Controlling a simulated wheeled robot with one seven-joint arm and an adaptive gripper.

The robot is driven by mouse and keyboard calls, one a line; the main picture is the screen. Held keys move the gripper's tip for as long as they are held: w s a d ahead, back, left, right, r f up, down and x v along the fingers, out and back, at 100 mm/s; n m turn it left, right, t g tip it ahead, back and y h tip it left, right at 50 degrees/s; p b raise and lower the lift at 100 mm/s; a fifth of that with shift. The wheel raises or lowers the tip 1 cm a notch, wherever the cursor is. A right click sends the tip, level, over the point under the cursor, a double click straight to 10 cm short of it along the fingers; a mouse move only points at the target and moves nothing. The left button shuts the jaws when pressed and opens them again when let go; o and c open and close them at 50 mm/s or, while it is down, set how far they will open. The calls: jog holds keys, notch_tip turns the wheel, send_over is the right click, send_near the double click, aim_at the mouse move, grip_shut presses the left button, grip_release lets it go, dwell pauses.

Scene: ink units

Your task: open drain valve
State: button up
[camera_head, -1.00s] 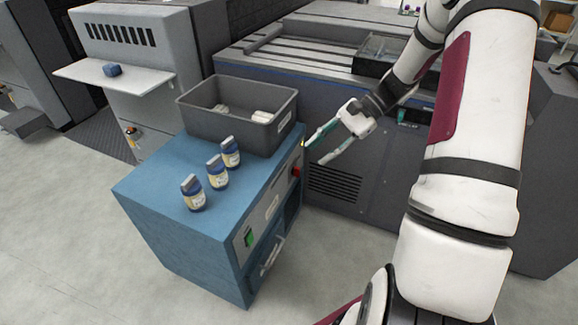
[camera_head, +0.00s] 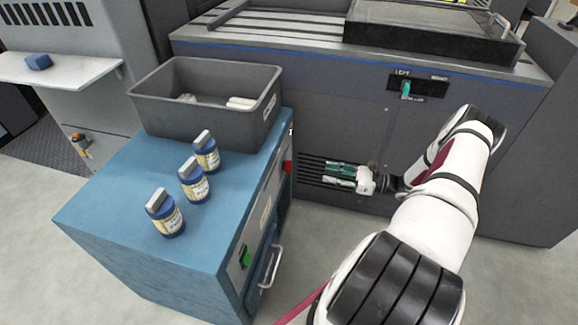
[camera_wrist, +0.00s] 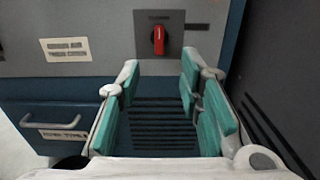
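A red lever handle (camera_wrist: 158,38) hangs upright on a dark plate on the front of the blue cabinet (camera_wrist: 90,66). In the head view, this handle (camera_head: 287,167) shows as a small red part at the cabinet's far right edge. The plate's markings are too small to read, so I cannot confirm it is the drain valve. My gripper (camera_head: 329,173) has green finger pads and points left toward the cabinet front. In the wrist view, my gripper (camera_wrist: 159,82) is open and empty, with its fingertips below the red handle and apart from it.
Several blue bottles (camera_head: 166,216) and a grey bin (camera_head: 205,118) stand on the cabinet top. A silver pull handle (camera_head: 271,267) and green switch (camera_head: 245,257) are on its front. A large grey machine (camera_head: 340,110) with a green lever (camera_head: 405,88) stands behind my gripper.

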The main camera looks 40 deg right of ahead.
aim_at(287, 166)
jog(key=b+x, duration=0.2)
jog(key=x, duration=1.1)
jog(key=shift+w+a, duration=0.2)
grip_shut()
